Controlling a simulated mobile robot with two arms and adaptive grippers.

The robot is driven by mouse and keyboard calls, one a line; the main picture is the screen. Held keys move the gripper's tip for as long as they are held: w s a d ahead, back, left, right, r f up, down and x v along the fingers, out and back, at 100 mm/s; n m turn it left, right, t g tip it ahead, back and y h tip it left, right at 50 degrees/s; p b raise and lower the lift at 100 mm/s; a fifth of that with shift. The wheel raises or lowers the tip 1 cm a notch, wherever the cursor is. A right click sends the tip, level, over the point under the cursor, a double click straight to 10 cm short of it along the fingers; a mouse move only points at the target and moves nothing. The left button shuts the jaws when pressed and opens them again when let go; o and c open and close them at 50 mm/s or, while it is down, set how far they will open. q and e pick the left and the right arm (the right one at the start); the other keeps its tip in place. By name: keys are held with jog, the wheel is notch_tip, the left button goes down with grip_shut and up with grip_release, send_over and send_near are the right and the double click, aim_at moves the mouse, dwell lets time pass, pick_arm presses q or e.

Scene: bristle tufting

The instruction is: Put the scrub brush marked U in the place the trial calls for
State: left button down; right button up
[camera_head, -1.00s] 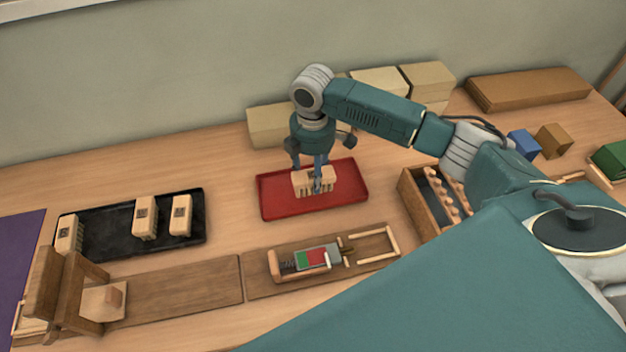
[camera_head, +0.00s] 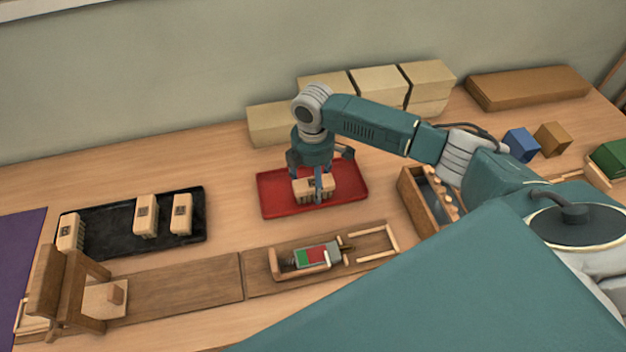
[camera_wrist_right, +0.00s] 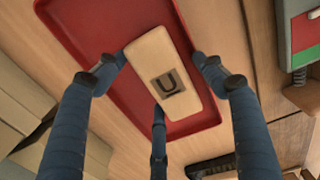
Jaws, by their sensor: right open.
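The scrub brush marked U (camera_wrist_right: 165,75) has a pale wooden block with a dark U on top. It stands on the red tray (camera_head: 275,203), and the tray also shows in the right wrist view (camera_wrist_right: 75,40). My right gripper (camera_head: 317,186) is over the tray with its fingers down around the brush. In the right wrist view my right gripper (camera_wrist_right: 160,85) is open, with fingers on both sides of the block and one at its near end. Whether the fingers touch the block cannot be told. My left gripper is not in view.
A black tray (camera_head: 105,240) at left holds three more brushes (camera_head: 146,215). In front lie wooden boards (camera_head: 185,292) with a red-and-green device (camera_head: 315,256). A wooden box with pegs (camera_head: 412,190) stands right of the red tray. Pale blocks (camera_head: 425,76) line the wall.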

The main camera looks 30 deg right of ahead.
aim_at(313, 179)
jog(key=shift+r, duration=0.1)
notch_tip(313, 179, up, 12)
jog(key=b, duration=0.1)
dwell(0.4)
